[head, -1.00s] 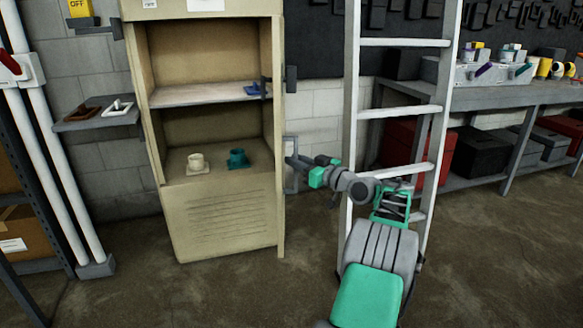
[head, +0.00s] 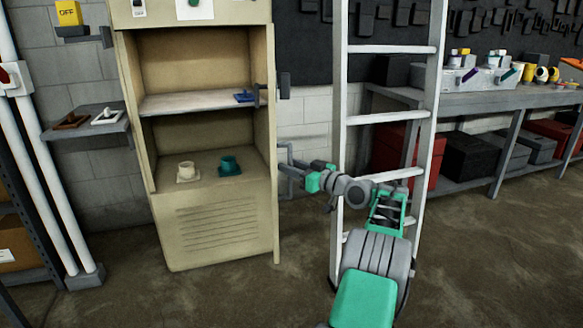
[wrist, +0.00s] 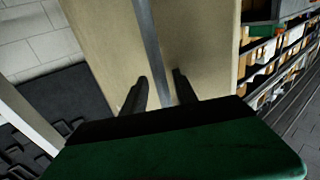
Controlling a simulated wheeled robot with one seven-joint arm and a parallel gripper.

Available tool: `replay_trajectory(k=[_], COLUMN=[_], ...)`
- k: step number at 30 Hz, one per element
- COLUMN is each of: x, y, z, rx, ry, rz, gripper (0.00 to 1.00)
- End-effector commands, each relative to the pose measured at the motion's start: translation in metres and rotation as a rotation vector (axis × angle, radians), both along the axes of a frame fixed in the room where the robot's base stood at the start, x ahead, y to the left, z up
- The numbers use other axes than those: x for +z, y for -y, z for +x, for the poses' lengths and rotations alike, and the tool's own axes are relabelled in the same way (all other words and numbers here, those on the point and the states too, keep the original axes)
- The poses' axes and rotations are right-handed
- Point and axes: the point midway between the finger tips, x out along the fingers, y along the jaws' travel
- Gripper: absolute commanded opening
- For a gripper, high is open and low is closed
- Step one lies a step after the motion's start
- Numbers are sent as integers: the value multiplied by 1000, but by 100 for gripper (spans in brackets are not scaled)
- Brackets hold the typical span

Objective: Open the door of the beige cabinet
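The beige cabinet (head: 222,235) stands left of centre in the head view, its front open onto shelves. Its door (head: 274,200) is swung out at the right side and shows nearly edge-on. A grey bar handle (head: 286,182) is on the door's outer face. My gripper (head: 290,166) is at this handle, coming from the right. In the wrist view the handle bar (wrist: 149,30) runs between the two separated fingers of my gripper (wrist: 160,80), in front of the beige door panel (wrist: 200,45). Whether a finger touches the bar is unclear.
A ladder (head: 385,119) stands right beside my arm. A workbench (head: 470,98) with boxes is behind it. A white cup (head: 186,171), a teal cup (head: 229,165) and a blue item (head: 244,96) are inside the cabinet. A small shelf (head: 88,128) and white pipes are left. The floor in front is clear.

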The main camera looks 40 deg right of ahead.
Motion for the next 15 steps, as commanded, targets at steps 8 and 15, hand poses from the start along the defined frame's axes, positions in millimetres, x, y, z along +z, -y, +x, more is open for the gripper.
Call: replay_trajectory(k=[8, 15], x=[1, 2], y=[3, 8], z=[-13, -62], rx=[-3, -4], ry=[-1, 0], rz=[1, 0], gripper=[35, 35])
